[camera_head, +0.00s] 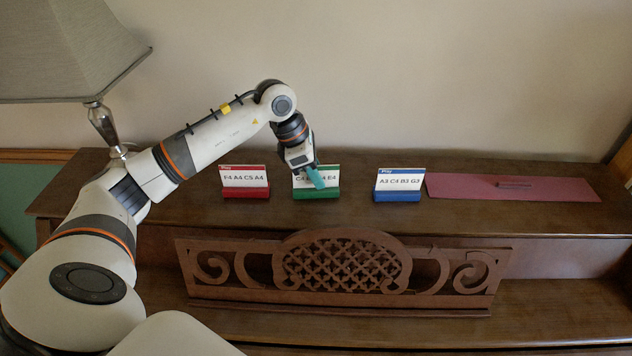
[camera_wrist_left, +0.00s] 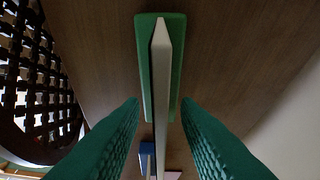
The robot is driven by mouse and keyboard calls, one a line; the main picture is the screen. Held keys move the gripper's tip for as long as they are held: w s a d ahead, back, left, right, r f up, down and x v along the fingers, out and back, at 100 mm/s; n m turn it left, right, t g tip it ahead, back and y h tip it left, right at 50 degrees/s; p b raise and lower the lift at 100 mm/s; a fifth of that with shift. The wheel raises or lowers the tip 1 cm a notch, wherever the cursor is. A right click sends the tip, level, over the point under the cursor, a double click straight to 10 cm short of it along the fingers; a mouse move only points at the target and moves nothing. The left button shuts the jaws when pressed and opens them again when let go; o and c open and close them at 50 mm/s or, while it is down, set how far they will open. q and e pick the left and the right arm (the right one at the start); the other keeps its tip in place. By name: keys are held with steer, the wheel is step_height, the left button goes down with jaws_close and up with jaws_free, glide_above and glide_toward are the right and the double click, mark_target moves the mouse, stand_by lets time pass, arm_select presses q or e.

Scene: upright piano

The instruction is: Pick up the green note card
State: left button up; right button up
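The green note card (camera_head: 330,174) stands upright in its green base on the piano top, the middle of three cards. My left gripper (camera_head: 316,178) is in front of it and hides the middle of its text. In the left wrist view the card's white edge (camera_wrist_left: 161,70) runs between my two teal fingers, with a gap on each side. My left gripper (camera_wrist_left: 160,104) is open around the card, not visibly touching it. My right gripper is in neither view.
A red note card (camera_head: 245,178) stands to the left and a blue one (camera_head: 400,183) to the right. A dark red mat (camera_head: 560,190) with a thin dark bar lies further right. A carved music stand (camera_head: 345,270) is in front; a lamp (camera_head: 70,50) is at left.

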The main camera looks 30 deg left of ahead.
arm_select(q)
steer(key=shift+f, duration=0.15)
jaws_close()
